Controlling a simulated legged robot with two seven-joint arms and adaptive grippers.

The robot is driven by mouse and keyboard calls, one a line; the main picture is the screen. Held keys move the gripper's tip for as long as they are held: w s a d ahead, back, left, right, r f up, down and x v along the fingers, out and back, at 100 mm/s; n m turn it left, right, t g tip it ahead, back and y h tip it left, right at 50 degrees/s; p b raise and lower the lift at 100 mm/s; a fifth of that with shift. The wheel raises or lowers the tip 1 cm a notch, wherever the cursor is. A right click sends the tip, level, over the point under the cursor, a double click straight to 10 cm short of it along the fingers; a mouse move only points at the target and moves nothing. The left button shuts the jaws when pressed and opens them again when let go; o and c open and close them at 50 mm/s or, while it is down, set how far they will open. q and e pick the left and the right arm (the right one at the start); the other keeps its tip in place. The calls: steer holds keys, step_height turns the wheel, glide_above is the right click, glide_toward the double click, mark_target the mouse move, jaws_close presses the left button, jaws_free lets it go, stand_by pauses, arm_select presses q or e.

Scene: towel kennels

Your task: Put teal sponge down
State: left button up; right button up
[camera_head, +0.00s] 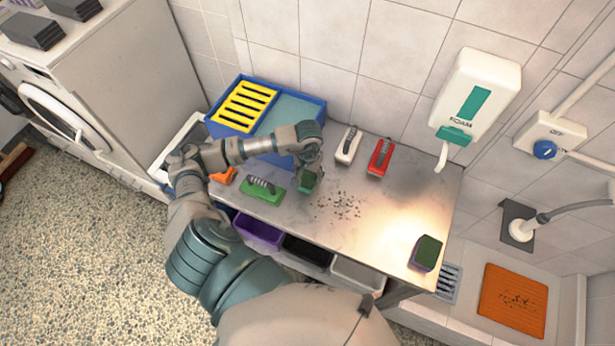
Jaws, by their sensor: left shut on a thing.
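My left gripper (311,163) is shut on the teal sponge (308,182), a small dark green-teal block. I cannot tell whether the sponge touches the tabletop. The gripper's fingers are small here and partly hidden by the wrist. A second sponge (427,252), with a green top and purple base, lies near the table's right front corner. My right gripper is not in view.
A green brush (263,189) lies left of the held sponge; white (348,146) and red (380,158) brushes lie behind right. Dark crumbs (338,206) are scattered mid-table. A blue tub (300,112) with a yellow rack stands back left. The right-middle tabletop is clear.

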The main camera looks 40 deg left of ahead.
mark_target(307, 179)
arm_select(q)
step_height(307, 179, down, 2)
steer(key=shift+s+d+f+p, duration=0.1)
steer(key=shift+d+f+p, duration=0.1)
steer(key=shift+p, duration=0.15)
steer(key=shift+a+f, duration=0.2)
steer(key=shift+f, duration=0.05)
steer(key=o, duration=0.7)
steer(key=shift+a+f, duration=0.1)
steer(key=shift+a, duration=0.1)
steer(key=shift+o, duration=0.2)
steer(key=shift+d, duration=0.2)
